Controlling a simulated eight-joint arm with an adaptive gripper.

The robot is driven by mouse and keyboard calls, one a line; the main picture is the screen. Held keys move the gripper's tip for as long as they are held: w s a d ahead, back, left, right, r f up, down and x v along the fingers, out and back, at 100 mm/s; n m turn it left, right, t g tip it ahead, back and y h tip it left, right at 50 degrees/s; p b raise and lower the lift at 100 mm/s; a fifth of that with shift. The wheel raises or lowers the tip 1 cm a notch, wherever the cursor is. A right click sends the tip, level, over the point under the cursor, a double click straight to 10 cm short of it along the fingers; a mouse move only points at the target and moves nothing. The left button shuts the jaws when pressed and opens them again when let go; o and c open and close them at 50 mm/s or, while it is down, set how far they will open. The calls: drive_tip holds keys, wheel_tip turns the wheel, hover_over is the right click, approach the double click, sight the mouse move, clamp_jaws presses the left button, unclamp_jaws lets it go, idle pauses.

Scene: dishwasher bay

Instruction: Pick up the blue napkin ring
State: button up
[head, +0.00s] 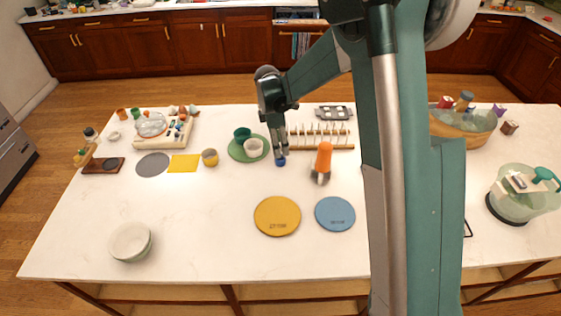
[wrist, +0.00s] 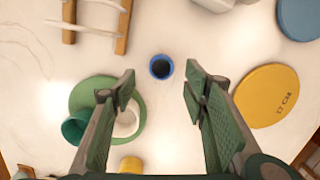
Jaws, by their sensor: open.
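The blue napkin ring (wrist: 161,67) stands on the white counter in the wrist view, its dark opening facing up. It lies between the lines of my two fingers and just beyond their tips. In the head view the ring (head: 281,161) shows right below my gripper (head: 281,146). My gripper also shows in the wrist view (wrist: 159,88), with its fingers spread wide and nothing between them. The fingertips are close to the ring; I cannot tell the exact height gap.
A green plate (head: 236,151) with a green cup (head: 242,133) and a white cup (head: 253,147) is just left of the ring. A wooden peg rack (head: 320,147) stands behind right. An orange-handled brush (head: 323,160) is right. The counter in front is clear up to the yellow disc (head: 277,215).

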drive_tip(key=shift+f, duration=0.1)
drive_tip(key=shift+d+f, duration=0.15)
drive_tip(key=shift+f, duration=1.05)
drive_tip(key=shift+d+f, duration=0.2)
drive_tip(key=shift+f, duration=2.4)
drive_tip(key=shift+c, duration=0.6)
drive_tip(key=c, duration=0.7)
